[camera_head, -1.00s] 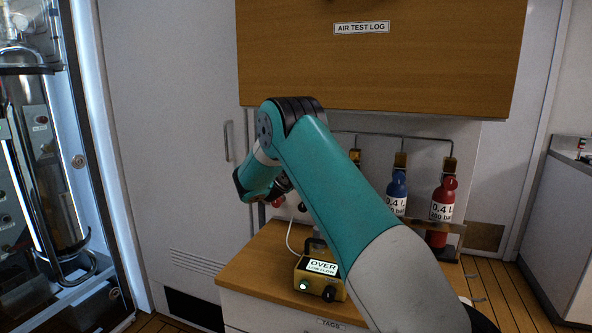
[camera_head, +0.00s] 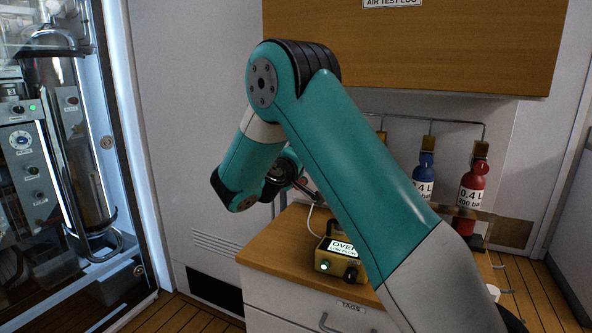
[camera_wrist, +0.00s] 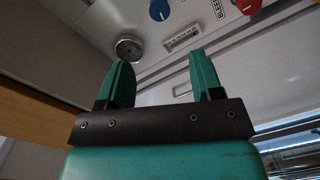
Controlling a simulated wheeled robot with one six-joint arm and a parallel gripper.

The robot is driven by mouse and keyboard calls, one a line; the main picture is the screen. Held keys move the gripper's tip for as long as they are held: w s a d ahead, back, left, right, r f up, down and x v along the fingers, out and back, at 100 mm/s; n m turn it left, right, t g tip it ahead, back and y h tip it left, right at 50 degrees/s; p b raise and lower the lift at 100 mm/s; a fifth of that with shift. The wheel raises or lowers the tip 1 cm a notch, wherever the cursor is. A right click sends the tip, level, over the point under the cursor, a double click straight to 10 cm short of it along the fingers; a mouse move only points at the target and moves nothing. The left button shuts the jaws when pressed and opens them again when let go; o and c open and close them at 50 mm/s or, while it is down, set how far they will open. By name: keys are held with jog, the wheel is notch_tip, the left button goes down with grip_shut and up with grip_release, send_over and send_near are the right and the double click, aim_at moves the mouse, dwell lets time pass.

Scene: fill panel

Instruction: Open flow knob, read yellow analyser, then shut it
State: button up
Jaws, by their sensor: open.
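The yellow analyser (camera_head: 325,263) stands on the wooden worktop in the head view. Its display reads "OVER" and "LOW FLOW", partly covered by my arm, and a green light glows on its front. My gripper (camera_wrist: 160,75) is open and empty in the wrist view. Beyond its fingers, apart from them, a pale panel carries a blue knob (camera_wrist: 159,10), a red knob (camera_wrist: 247,5) and a round gauge (camera_wrist: 128,48). In the head view my arm mostly hides the gripper and panel.
A wooden cabinet (camera_head: 450,50) overhangs the worktop (camera_head: 275,250). A glass-fronted equipment cabinet (camera_head: 105,142) stands at left. A drawer labelled "TAGS" (camera_head: 350,306) is below the worktop.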

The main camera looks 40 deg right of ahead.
jog(key=shift+v, duration=1.5)
dwell(0.5)
jog(key=s+a+g+y+p, duration=0.1)
jog(key=s+a+y+p, duration=0.25)
jog(key=a+y, duration=0.4)
jog(key=s+a+y+p, duration=0.2)
jog(key=s+a+y, duration=0.25)
jog(key=a, duration=0.55)
jog(key=s+a+r+n+g+y+p, duration=0.2)
jog(key=s+a+r+n+y, duration=0.1)
jog(key=s+a, duration=0.5)
jog(key=s+a+r+n+g+y+p, duration=0.2)
jog(key=s+a, duration=0.6)
jog(key=s, duration=0.4)
jog(key=r+n+g+y, duration=0.1)
jog(key=n+y, duration=0.1)
jog(key=y, duration=0.1)
jog(key=shift+s+a+g, duration=0.3)
jog(key=shift+s+a, duration=0.05)
jog(key=shift+s+a+r, duration=0.15)
jog(key=shift+s, duration=0.2)
